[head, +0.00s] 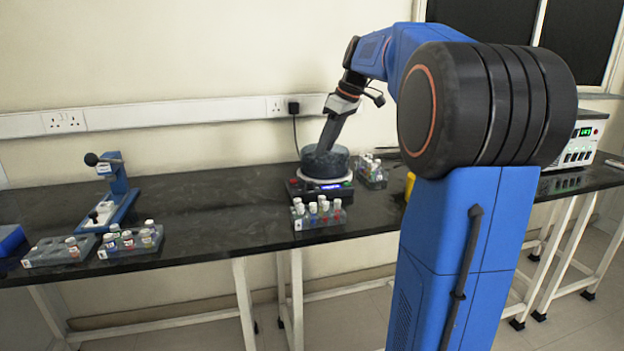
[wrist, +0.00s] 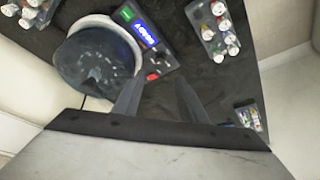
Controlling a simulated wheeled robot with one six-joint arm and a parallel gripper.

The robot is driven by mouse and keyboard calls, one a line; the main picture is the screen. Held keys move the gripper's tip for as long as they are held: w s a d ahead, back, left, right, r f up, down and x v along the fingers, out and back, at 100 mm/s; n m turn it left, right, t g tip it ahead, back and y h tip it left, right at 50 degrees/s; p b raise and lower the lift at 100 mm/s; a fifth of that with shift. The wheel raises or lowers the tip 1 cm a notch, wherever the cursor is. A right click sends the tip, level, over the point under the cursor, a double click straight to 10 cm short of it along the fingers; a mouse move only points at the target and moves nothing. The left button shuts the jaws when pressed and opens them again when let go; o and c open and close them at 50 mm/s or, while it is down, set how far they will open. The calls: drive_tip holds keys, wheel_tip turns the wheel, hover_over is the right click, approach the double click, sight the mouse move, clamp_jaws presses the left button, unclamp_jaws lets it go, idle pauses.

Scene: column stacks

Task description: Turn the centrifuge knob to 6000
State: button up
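The centrifuge (head: 324,163) stands on the black bench, a dark round body on a pale ring. Its front panel (head: 318,191) has a lit blue display. In the wrist view the dark round centrifuge top (wrist: 95,62) is at upper left, with the blue display (wrist: 146,33) beside it; its text is too small to read. A small red part, perhaps the knob (wrist: 152,76), sits at the panel's near end, close to my left fingertip. My gripper (wrist: 157,84) is open, with nothing between its fingers. In the head view my gripper (head: 328,138) points down over the centrifuge.
Racks of capped vials stand in front of the centrifuge (head: 318,223), behind it to the right (head: 371,180), and at left (head: 130,252). A blue stand (head: 122,192) is at left. A white instrument (head: 580,145) is at far right. The bench between is clear.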

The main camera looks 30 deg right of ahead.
sight(310, 182)
drive_tip(key=x, duration=1.3)
drive_tip(key=shift+r, duration=0.1)
clamp_jaws()
